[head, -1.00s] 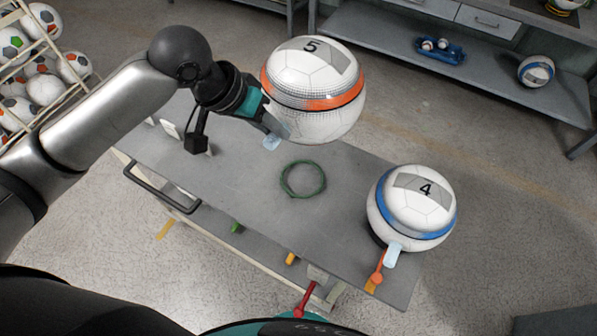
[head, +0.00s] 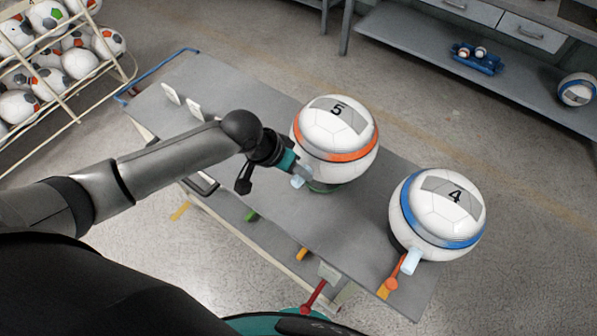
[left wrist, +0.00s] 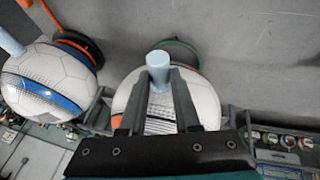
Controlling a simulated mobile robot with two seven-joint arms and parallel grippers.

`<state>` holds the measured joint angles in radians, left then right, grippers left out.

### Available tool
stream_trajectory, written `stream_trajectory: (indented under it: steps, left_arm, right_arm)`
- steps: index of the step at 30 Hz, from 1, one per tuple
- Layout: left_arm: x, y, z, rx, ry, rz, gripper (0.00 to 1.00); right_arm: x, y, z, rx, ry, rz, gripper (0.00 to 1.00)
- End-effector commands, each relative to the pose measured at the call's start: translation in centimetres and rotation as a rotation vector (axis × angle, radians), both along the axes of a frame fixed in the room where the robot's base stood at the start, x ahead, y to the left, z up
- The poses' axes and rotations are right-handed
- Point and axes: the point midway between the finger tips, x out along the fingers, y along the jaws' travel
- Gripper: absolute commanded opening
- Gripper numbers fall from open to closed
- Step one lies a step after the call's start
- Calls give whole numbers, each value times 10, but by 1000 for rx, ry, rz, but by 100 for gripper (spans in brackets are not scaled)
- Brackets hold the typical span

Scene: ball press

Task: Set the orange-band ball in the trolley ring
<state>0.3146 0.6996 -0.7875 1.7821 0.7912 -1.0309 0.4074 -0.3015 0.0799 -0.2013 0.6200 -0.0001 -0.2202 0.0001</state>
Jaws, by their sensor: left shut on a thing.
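The orange-band ball (head: 337,132), marked 5, is white with an orange stripe and sits over the green trolley ring (head: 321,187). The ball hides most of the ring; a green arc of it (left wrist: 183,45) shows past the ball in the left wrist view. I cannot tell whether the ball rests in the ring or hangs just above it. My left gripper (head: 299,173) is shut on the ball's pale blue tab (left wrist: 158,62), at the ball's left side. The ball (left wrist: 207,100) stands behind the fingers in the wrist view. My right gripper is out of view.
A blue-band ball (head: 437,208), marked 4, stands at the right end of the grey trolley top (head: 225,117). White upright pieces (head: 171,93) stand at its far left. A ball rack (head: 62,60) is at upper left, a shelf bench (head: 420,50) at upper right.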

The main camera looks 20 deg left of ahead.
Motion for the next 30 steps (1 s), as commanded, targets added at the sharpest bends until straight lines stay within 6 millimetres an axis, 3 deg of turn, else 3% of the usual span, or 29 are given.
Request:
stream_trajectory:
  steps: [16, 17, 18, 24, 30]
  left_arm:
    - [2, -1, -10, -4, -6, -1, 0]
    - [0, 0, -13, -1, -1, 0, 32]
    - [0, 0, -12, -1, -1, 0, 37]
    - [0, 0, -12, -1, -2, -1, 59]
    - [1, 0, -11, -2, -3, -1, 61]
  right_arm:
    - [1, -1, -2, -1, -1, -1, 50]
    - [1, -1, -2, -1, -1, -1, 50]
    - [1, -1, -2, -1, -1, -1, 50]
    - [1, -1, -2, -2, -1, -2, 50]
    - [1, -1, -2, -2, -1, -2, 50]
